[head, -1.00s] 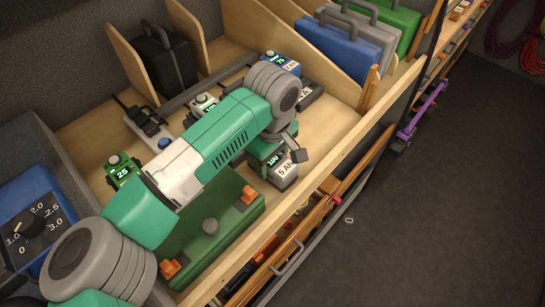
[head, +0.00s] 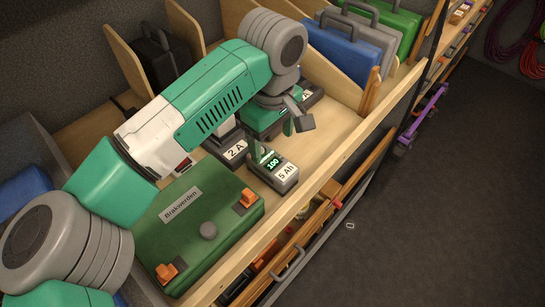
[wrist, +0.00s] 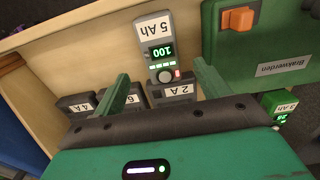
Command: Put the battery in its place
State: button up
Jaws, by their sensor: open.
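The battery labelled 5 Ah (head: 283,177), dark grey with a green "100" display, stands on the wooden shelf near its front edge. It also shows in the wrist view (wrist: 154,30), close by the charger labelled 2 A (wrist: 172,91). In the head view that charger (head: 236,151) is left of the battery, partly behind my arm. I cannot tell whether the battery is seated in it or just beside it. My gripper (head: 271,139) is open and empty, above and behind the battery; its green fingers (wrist: 163,78) are spread in the wrist view.
Chargers labelled 4 A (wrist: 82,106) and 6 (wrist: 130,98) line up beside the 2 A one. A 3 Ah battery (wrist: 284,106) stands at the right. Bare shelf (head: 335,125) lies right of my gripper.

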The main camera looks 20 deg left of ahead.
aim_at(273, 161)
jog(key=shift+r, duration=1.85)
